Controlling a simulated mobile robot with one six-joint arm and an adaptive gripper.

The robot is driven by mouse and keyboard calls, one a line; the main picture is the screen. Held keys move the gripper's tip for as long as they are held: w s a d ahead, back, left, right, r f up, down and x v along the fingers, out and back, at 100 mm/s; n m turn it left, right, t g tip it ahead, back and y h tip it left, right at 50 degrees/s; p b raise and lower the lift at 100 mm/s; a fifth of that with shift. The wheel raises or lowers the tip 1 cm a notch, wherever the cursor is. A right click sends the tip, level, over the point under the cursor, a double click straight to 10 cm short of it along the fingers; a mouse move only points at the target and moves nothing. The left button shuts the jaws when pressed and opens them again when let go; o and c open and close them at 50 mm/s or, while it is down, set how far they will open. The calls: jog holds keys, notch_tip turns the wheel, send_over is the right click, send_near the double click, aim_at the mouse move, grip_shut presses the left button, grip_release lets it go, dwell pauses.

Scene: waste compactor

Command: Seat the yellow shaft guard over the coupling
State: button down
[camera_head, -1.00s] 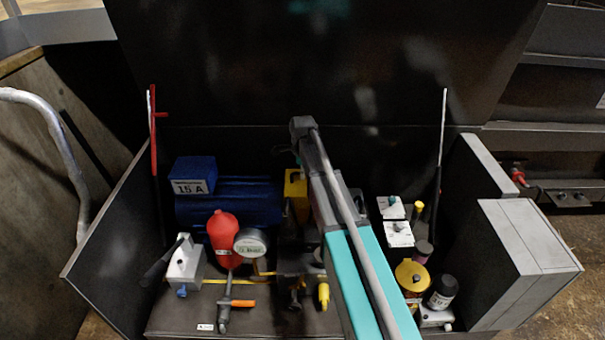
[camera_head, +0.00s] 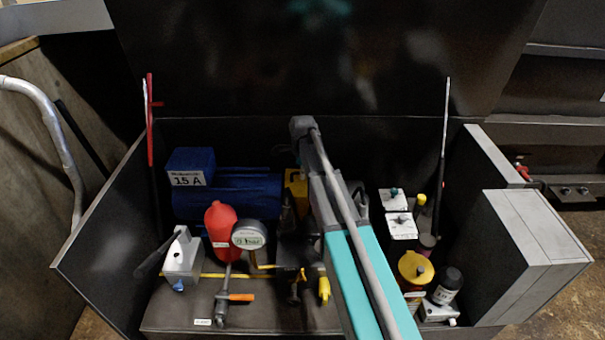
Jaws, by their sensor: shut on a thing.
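The yellow shaft guard (camera_head: 295,184) shows as a small yellow patch at the right end of the blue motor (camera_head: 240,193), partly covered by my arm. My gripper (camera_head: 306,184) is at the end of the grey and teal arm, mostly hidden behind its links. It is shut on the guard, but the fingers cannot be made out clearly. The coupling is not visible; dark parts and my arm cover the area right of the motor. I cannot tell whether the guard touches anything below it.
In front of the motor stand a red vessel (camera_head: 220,229), a pressure gauge (camera_head: 249,235) and an orange-handled valve (camera_head: 241,297). A grey lever unit (camera_head: 184,260) is at left. White switch boxes (camera_head: 402,226) and a yellow-capped container (camera_head: 415,267) are at right.

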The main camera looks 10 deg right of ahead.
dwell(0.3)
jog(key=c, duration=0.6)
grip_release()
jog(key=shift+r, duration=0.2)
notch_tip(320, 180, up, 30)
jog(key=p, duration=3)
jog(key=shift+f, duration=0.15)
jog(key=shift+s, duration=0.15)
